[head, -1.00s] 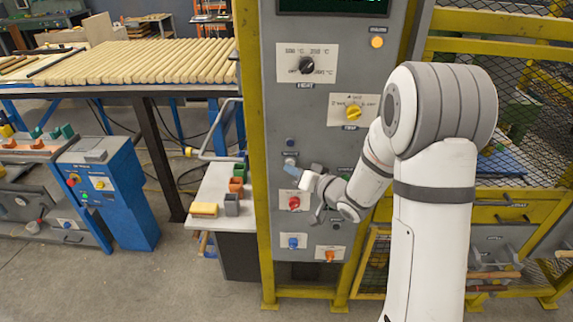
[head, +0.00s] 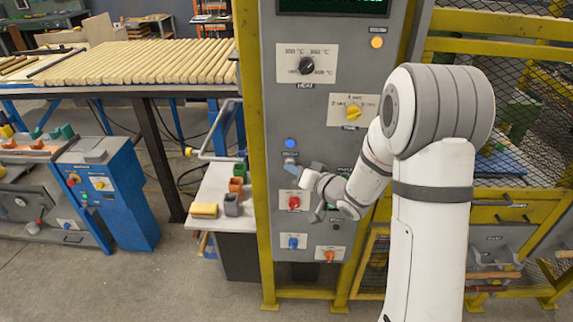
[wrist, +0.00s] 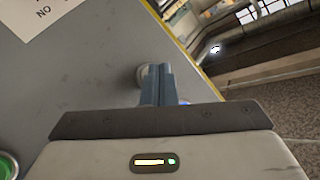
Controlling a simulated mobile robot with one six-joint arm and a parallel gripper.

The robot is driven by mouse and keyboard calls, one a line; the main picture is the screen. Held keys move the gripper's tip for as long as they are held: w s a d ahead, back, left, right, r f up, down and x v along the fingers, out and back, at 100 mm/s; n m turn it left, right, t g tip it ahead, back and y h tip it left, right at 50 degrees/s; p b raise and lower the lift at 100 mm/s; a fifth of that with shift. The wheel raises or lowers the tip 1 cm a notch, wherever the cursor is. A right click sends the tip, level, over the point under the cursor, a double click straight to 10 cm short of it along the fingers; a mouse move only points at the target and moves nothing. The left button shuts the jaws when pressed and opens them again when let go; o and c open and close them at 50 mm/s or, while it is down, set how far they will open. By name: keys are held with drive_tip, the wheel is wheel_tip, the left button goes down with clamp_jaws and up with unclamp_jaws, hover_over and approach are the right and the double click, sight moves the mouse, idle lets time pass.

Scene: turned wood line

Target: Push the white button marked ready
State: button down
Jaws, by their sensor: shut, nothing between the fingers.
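My gripper (head: 290,165) is shut and empty, its blue-grey fingers pointing at the grey control panel (head: 335,195). In the wrist view the shut fingertips (wrist: 156,70) are at a pale round button (wrist: 142,74), seeming to touch it and partly hiding it. A blue lamp (head: 290,143) glows just above the fingertips.
The panel also has a black knob (head: 306,66), a yellow knob (head: 353,112), a red knob (head: 294,202), a blue knob (head: 293,242) and an orange knob (head: 329,255). A yellow post (head: 254,150) edges it. A small table (head: 213,185) stands left.

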drive_tip(key=shift+s, duration=0.8)
drive_tip(key=s+b, duration=0.1)
drive_tip(key=s, duration=0.4)
drive_tip(key=shift+a, duration=0.1)
idle(0.8)
